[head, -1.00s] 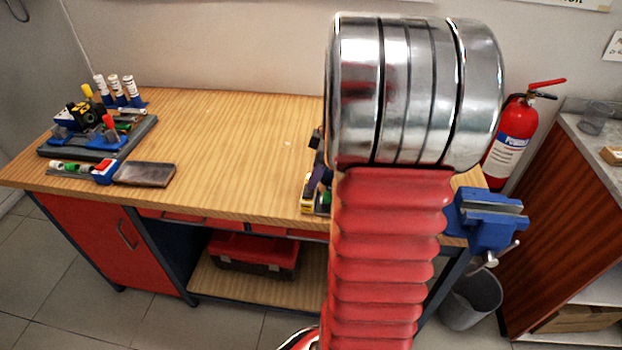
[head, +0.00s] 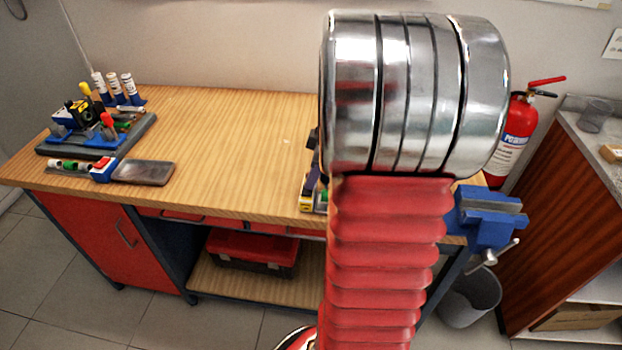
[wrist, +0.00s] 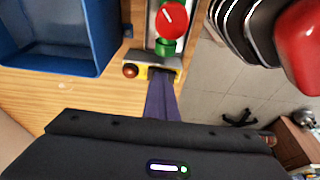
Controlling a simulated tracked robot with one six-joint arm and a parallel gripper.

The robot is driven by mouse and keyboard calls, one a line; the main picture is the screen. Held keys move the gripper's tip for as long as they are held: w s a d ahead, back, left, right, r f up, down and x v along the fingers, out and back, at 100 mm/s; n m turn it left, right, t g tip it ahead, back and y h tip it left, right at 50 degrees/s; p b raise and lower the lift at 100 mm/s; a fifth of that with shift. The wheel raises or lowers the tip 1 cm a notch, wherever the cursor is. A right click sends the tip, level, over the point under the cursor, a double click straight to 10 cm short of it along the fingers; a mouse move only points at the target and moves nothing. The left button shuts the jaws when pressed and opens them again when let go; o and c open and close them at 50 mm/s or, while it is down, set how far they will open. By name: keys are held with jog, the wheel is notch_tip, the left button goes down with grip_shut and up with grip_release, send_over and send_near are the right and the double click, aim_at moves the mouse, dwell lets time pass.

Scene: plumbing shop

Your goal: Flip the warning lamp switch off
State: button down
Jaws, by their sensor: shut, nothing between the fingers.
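In the wrist view my gripper (wrist: 161,80) reaches up from the dark palm with its purple fingers shut together and empty. The fingertips overlap the near end of a yellow and grey switch block (wrist: 146,72); I cannot tell if they touch it. A dark red ball knob (wrist: 130,71) sticks out at the block's left side. Beyond it, on the same strip, are a green part (wrist: 165,47) and a round red knob with a white mark (wrist: 172,18). In the head view only an edge of the yellow block (head: 306,201) shows beside my arm. No lit lamp is identifiable.
A blue bin (wrist: 100,70) stands left of the strip in the wrist view. The strip lies near the workbench (head: 230,140) edge, with floor beyond. A blue vise (head: 488,215) is at the bench's right end. The middle of the bench is clear.

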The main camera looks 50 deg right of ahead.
jog(key=shift+s+a, duration=0.15)
jog(key=shift+a, duration=0.25)
jog(key=shift+r, duration=0.5)
jog(key=d+r, duration=0.4)
jog(key=r, duration=0.8)
jog(key=shift+s+r, duration=0.15)
jog(key=shift+s, duration=0.2)
jog(key=shift+d, duration=0.1)
